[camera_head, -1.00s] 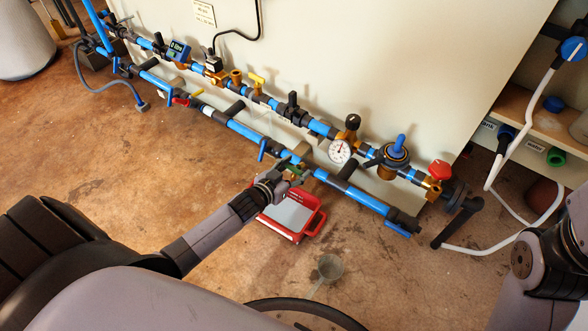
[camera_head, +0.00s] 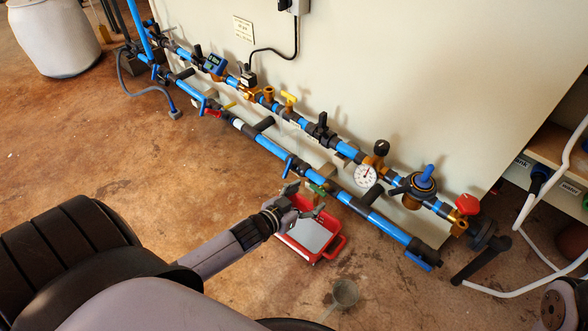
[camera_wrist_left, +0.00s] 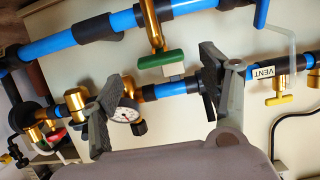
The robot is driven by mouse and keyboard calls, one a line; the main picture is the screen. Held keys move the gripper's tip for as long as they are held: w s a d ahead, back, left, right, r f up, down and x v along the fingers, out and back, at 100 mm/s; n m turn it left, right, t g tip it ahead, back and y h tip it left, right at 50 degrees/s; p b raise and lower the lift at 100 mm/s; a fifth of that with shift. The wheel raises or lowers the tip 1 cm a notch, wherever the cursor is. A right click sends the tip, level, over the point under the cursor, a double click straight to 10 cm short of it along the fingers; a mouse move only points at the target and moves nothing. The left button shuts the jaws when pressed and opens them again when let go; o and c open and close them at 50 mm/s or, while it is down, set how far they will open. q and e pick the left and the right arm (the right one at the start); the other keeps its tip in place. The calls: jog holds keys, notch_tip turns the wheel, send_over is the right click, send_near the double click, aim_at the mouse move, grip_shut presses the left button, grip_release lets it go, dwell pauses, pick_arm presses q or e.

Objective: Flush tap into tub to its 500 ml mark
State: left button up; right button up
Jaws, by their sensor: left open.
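The tap with a green handle (camera_head: 318,188) sits on the lower blue pipe; its brass body and green lever also show in the left wrist view (camera_wrist_left: 161,59). A red tub (camera_head: 334,245) with a pale grey inside stands on the floor below it. My left gripper (camera_head: 305,199) is open and empty above the tub, close to the green handle. In the left wrist view its two fingers stand apart, with the green handle beyond and between them; no contact can be made out. The tub's 500 ml mark cannot be made out.
Blue pipes with a pressure gauge (camera_head: 366,175), a red knob (camera_head: 467,204) and several valves run along the pale wall. A yellow handle (camera_wrist_left: 279,99) labelled VENT is near in the wrist view. A grey scoop-like vessel (camera_head: 345,292) lies on the floor.

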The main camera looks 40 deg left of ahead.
pick_arm(q)
jog(key=v, duration=0.6)
jog(key=shift+s+a, duration=0.1)
jog(key=shift+s, duration=0.1)
dwell(0.8)
